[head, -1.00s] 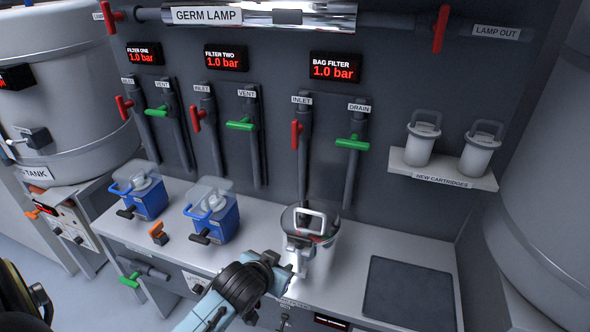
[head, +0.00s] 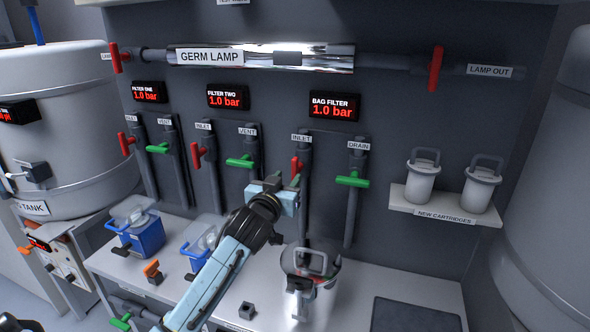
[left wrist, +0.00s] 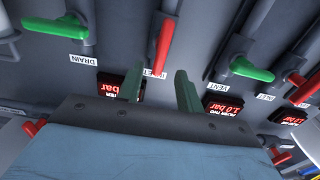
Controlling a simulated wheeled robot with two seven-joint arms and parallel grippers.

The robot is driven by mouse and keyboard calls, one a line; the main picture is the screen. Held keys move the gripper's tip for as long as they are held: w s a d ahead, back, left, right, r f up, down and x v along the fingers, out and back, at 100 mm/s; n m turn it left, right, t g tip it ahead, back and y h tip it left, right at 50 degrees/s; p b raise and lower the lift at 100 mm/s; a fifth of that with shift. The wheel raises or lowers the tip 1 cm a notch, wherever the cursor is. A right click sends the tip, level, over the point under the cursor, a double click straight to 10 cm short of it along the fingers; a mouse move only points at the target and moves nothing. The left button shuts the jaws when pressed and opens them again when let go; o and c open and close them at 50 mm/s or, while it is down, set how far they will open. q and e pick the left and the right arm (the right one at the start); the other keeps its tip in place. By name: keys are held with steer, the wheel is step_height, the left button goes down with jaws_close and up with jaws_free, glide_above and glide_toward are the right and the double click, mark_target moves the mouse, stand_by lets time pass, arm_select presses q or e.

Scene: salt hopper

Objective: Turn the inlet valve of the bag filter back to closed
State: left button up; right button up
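The red handle of the bag filter's inlet valve (head: 296,164) is on the wall pipe under the INLET label, roughly upright along the pipe. Its lower part is hidden behind my left gripper (head: 292,186). In the left wrist view the red handle (left wrist: 163,47) stands ahead of the gap between the two green fingers of my left gripper (left wrist: 158,88). The fingers are apart with nothing seen between them, and I cannot tell whether they touch the handle. The bag filter display (head: 334,106) reads 1.0 bar. The bag filter vessel (head: 310,262) stands on the bench below.
The green drain handle (head: 352,180) lies crosswise to the right of the inlet. Filter two's green vent handle (head: 240,162) is to the left. A shelf (head: 445,215) with white cartridges is at the right. A dark mat (head: 420,315) lies on the bench.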

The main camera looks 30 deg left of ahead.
mark_target(294, 170)
arm_select(q)
steer(key=x, duration=0.7)
steer(key=shift+s, duration=0.1)
jaws_close()
